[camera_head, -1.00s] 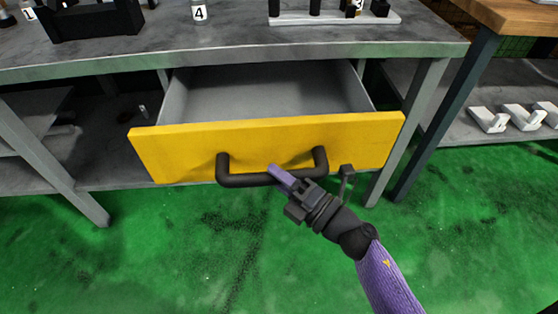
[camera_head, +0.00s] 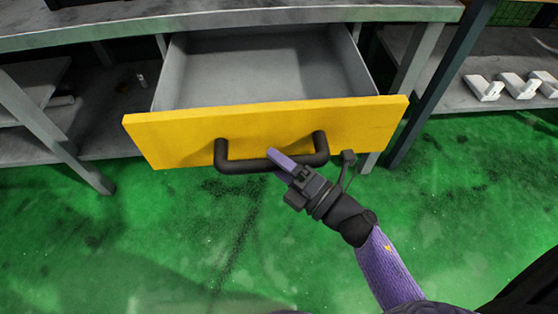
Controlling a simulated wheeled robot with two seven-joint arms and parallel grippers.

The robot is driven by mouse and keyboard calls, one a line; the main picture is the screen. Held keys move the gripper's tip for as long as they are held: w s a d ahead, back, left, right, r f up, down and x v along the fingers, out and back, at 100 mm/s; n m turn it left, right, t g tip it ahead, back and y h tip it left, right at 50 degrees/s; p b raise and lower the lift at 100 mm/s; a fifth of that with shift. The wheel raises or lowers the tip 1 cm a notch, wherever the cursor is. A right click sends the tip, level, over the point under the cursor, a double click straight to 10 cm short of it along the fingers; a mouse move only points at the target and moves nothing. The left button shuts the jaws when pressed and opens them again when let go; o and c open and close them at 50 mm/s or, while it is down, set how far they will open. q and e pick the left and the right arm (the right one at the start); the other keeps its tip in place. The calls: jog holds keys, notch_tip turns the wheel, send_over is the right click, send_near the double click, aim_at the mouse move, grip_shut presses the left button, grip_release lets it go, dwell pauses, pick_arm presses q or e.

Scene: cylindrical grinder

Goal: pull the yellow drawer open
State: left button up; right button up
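The yellow drawer (camera_head: 180,137) stands pulled out under a grey metal workbench, and its grey interior (camera_head: 265,72) is visible and looks empty. A black bar handle (camera_head: 245,166) runs across the lower part of its front. My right gripper (camera_head: 280,162) is at the right half of the handle bar, with a purple finger over the bar. The handle and the finger overlap in this view, and the other finger is hidden, so its grip is not clear. My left gripper is not in view.
The grey workbench top (camera_head: 240,12) lies above the drawer. A bench leg (camera_head: 55,130) stands at the left. Several pale V-shaped blocks (camera_head: 484,88) lie on a shelf at the right. The green floor (camera_head: 180,240) in front is clear.

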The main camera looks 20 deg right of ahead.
pick_arm(q)
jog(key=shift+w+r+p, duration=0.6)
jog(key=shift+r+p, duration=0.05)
jog(key=shift+p, duration=0.2)
pick_arm(e)
jog(key=v, duration=1)
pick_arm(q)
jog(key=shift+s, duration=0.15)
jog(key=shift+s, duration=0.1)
